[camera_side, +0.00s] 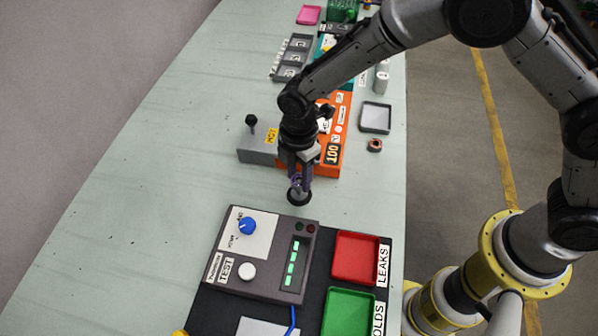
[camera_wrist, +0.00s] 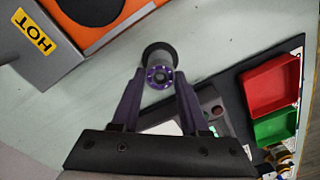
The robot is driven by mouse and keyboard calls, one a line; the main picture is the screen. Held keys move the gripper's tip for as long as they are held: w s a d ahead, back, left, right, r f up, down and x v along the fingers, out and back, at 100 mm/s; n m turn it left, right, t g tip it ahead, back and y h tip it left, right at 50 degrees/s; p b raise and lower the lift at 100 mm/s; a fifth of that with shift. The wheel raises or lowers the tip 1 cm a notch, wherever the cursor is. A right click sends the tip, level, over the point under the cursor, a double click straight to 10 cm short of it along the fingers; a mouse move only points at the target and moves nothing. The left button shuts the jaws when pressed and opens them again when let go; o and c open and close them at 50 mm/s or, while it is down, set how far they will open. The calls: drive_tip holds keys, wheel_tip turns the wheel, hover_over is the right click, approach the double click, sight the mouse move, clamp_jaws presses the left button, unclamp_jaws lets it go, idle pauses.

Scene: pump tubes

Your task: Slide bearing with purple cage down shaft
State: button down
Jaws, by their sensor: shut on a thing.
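The bearing with the purple cage (camera_wrist: 160,77) sits between the purple fingertips of my gripper (camera_wrist: 160,82) in the wrist view, and the fingers are shut on it. Its face shows a ring of small pale balls and a dark centre. A dark round piece (camera_wrist: 159,52) lies directly beyond the bearing and lines up with it. I cannot tell whether this is the shaft or its foot, nor how far the bearing is along it. In the side view my gripper (camera_side: 298,184) points down at a dark round foot (camera_side: 298,198) on the bench, and the bearing is too small to make out.
An orange unit (camera_side: 327,158) and a grey block with a yellow HOT label (camera_side: 256,150) stand just behind my gripper. In front are a grey test panel (camera_side: 240,288), a red tray (camera_side: 356,258) and a green tray (camera_side: 347,312). The bench to the left is clear.

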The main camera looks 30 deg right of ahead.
drive_tip(key=shift+f, duration=0.1)
drive_tip(key=shift+c, duration=1.7)
unclamp_jaws()
wheel_tip(320, 180, up, 14)
drive_tip(key=shift+f, duration=0.1)
